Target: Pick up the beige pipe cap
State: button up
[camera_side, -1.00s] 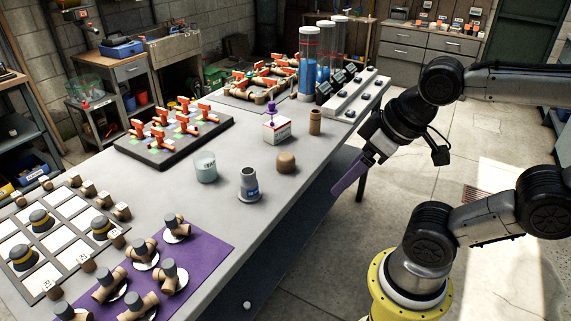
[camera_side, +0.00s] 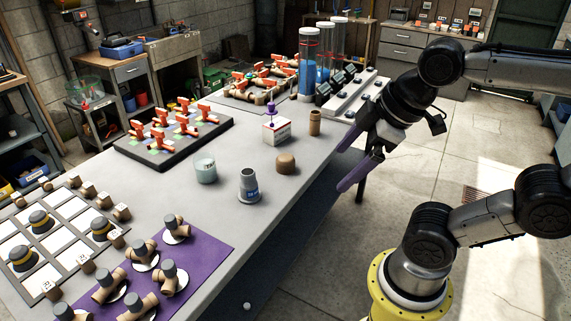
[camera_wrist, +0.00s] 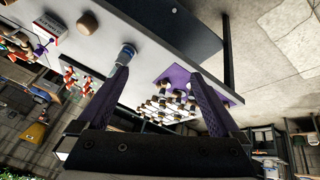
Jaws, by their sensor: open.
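The beige pipe cap (camera_side: 286,163) is a short tan-brown round piece with a domed top. It stands on the grey table near its front edge. In the wrist view the cap (camera_wrist: 87,22) shows at the upper left, beyond and to the left of my fingertips. My gripper (camera_side: 352,166) has purple fingers, apart and empty. It hangs off the table's front edge, to the right of the cap and clear of it. The two fingers (camera_wrist: 157,76) also show spread in the wrist view.
Near the cap stand a grey reducer (camera_side: 248,187), a pale cup (camera_side: 205,169), a small white-and-red box (camera_side: 277,132) and a tan pipe piece (camera_side: 315,122). A purple mat (camera_side: 214,245) with pipe fittings lies front left. A black valve board (camera_side: 160,160) lies behind.

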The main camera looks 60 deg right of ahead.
jog(key=w+r+n, duration=0.4)
jog(key=n+g, duration=0.6)
jog(key=n, duration=0.2)
send_over(285, 157)
notch_tip(285, 157, down, 13)
jog(key=f, duration=0.7)
jog(key=shift+s+a+f, duration=0.1)
jog(key=shift+s+f, duration=0.15)
jog(key=shift+w+f, duration=0.15)
jog(key=shift+f, duration=1.3)
jog(key=shift+w+f, duration=0.1)
jog(key=shift+f, duration=1.35)
jog(key=shift+c, duration=0.2)
